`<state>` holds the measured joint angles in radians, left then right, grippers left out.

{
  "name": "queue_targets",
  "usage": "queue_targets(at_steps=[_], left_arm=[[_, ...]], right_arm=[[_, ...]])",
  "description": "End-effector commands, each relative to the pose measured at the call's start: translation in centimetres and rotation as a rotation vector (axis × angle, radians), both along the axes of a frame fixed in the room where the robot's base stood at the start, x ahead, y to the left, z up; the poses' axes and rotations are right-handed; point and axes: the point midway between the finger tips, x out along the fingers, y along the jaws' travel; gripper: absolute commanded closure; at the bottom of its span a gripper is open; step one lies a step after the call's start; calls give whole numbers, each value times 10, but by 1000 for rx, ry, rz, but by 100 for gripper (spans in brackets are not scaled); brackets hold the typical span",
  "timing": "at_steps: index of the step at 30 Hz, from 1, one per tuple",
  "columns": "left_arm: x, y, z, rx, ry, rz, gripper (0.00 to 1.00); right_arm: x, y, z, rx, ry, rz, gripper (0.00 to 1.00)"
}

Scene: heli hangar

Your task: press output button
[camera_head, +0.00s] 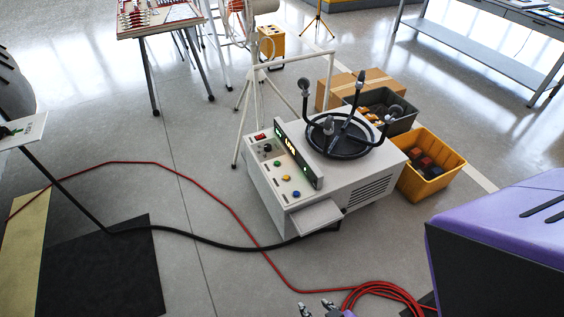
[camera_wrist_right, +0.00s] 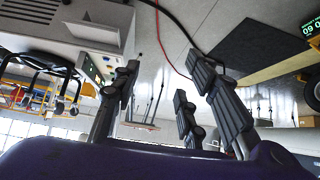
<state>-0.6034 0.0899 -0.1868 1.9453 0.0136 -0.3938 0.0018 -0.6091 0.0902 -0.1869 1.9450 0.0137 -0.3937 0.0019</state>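The white machine (camera_head: 310,185) stands on the floor at the centre of the head view. Its sloped panel carries a green button (camera_head: 277,162), a yellow button (camera_head: 286,178), a blue button (camera_head: 297,194), a black knob (camera_head: 266,147) and a red switch (camera_head: 259,135). Their labels are too small to read. My right gripper (camera_head: 317,307) shows only its fingertips at the bottom edge, apart from the machine. In the right wrist view my right gripper (camera_wrist_right: 165,75) has its fingers spread and empty, with the machine (camera_wrist_right: 60,25) at upper left. My left gripper is out of view.
A lit display (camera_head: 299,154) and a black ring stand with upright arms (camera_head: 350,143) are on the machine. A yellow bin (camera_head: 430,165), grey bin and cardboard box stand behind it. A red cable (camera_head: 220,200) and black cable (camera_head: 205,242) cross the floor.

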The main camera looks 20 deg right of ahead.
Motion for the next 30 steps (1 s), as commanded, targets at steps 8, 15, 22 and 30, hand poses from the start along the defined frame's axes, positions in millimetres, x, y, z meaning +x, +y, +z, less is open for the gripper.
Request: queue_targets(at_steps=[8,15,22,30], left_arm=[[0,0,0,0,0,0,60],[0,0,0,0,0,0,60],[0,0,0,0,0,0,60],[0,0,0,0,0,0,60]], right_arm=[[1,0,0,0,-1,0,98],[1,0,0,0,-2,0,100],[1,0,0,0,-2,0,100],[1,0,0,0,-2,0,100]])
